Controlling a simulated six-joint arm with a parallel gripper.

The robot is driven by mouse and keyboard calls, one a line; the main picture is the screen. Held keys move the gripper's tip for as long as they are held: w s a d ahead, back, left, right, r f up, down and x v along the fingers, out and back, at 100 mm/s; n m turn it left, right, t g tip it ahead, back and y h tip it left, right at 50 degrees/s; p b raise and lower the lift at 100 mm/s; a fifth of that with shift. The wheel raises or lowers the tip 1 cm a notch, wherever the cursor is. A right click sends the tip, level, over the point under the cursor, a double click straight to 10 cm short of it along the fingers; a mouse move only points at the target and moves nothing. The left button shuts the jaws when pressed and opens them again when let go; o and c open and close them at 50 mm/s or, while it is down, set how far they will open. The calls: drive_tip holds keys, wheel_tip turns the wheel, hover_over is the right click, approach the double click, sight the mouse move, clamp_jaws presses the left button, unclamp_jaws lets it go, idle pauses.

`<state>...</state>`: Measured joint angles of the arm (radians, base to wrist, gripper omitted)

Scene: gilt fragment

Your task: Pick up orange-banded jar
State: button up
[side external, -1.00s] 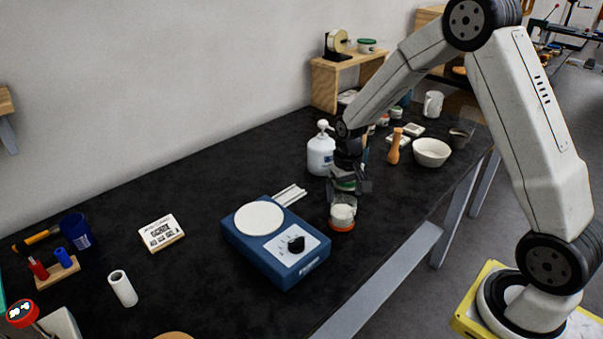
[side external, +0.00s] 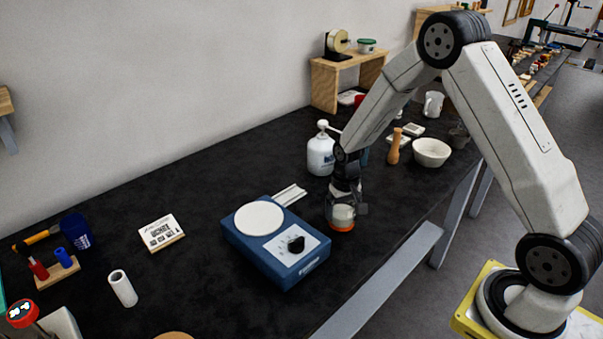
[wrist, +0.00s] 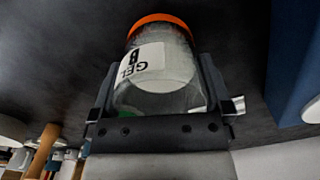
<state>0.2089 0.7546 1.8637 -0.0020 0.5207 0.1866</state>
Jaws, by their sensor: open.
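The orange-banded jar (side external: 341,217) stands on the black bench, right of the blue balance. It is clear glass with pale contents and an orange band at its base. In the wrist view the jar (wrist: 152,72) fills the middle, with a white label reading "GEL" and a "B". My gripper (side external: 345,205) is lowered over the jar from above. In the wrist view my gripper (wrist: 155,95) is open, with one finger on each side of the jar. I cannot tell whether the fingers touch the glass. The jar's top is partly hidden by the gripper.
The blue balance (side external: 275,258) with a white pan stands close left of the jar. A white pump bottle (side external: 320,154) stands behind. A wooden pestle (side external: 394,147) and white bowl (side external: 431,153) stand to the right. The bench's front edge is near the jar.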

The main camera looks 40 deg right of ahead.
drive_tip(key=shift+c, duration=0.2)
idle(0.3)
drive_tip(key=c, duration=1.1)
drive_tip(key=shift+r, duration=0.2)
drive_tip(key=shift+r, duration=0.55)
drive_tip(key=shift+s+a+r, duration=0.4)
drive_tip(key=shift+s+r, duration=1.5)
drive_tip(key=shift+s, duration=0.4)
drive_tip(key=shift+s+a+r, duration=0.35)
drive_tip(key=shift+s+r, duration=1.6)
drive_tip(key=shift+s, duration=0.35)
drive_tip(key=shift+s+a+r, duration=0.4)
drive_tip(key=shift+s+r, duration=1.5)
drive_tip(key=shift+s, duration=0.4)
